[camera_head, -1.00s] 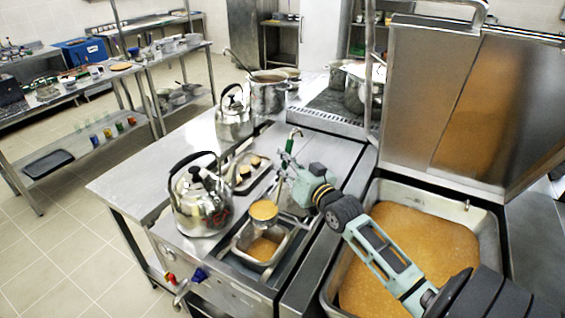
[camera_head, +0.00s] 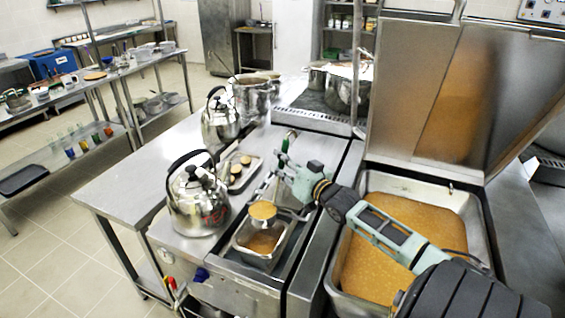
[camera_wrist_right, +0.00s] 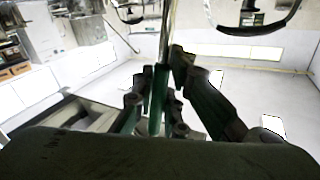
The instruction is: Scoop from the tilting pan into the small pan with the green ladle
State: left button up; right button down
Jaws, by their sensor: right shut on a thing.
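The green ladle's handle (camera_head: 291,138) stands up in my right gripper (camera_head: 283,162), which is shut on it; the green grip also shows between the fingers in the right wrist view (camera_wrist_right: 158,92). The ladle's bowl (camera_head: 263,211) holds orange-brown food and is over the back part of the small pan (camera_head: 283,254). That steel pan has a layer of the same food in it. The tilting pan (camera_head: 484,226), at the right, holds a broad pool of this food, partly hidden by my right arm. My left gripper is not in view.
A large kettle (camera_head: 198,204) stands close left of the small pan, with another kettle (camera_head: 221,119) behind it. A tray (camera_head: 240,173) with small round items lies behind the ladle. The tilting pan's raised lid (camera_head: 415,90) stands at the back right. The front-left counter is clear.

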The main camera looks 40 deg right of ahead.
jog(key=shift+w+a+r+n+p, duration=0.1)
jog(key=shift+a+r+n+p, duration=0.5)
jog(key=shift+a, duration=0.45)
jog(key=shift+w+a+r+n+b, duration=0.75)
jog(key=shift+a+n, duration=3.95)
jog(key=shift+a, duration=2.5)
pick_arm(q)
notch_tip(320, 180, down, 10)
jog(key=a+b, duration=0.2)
jog(key=b, duration=0.7)
pick_arm(e)
jog(key=w+a+f+n, duration=0.1)
jog(key=a+f+n, duration=1)
jog(key=a+f, duration=0.3)
jog(key=shift+f+n, duration=0.4)
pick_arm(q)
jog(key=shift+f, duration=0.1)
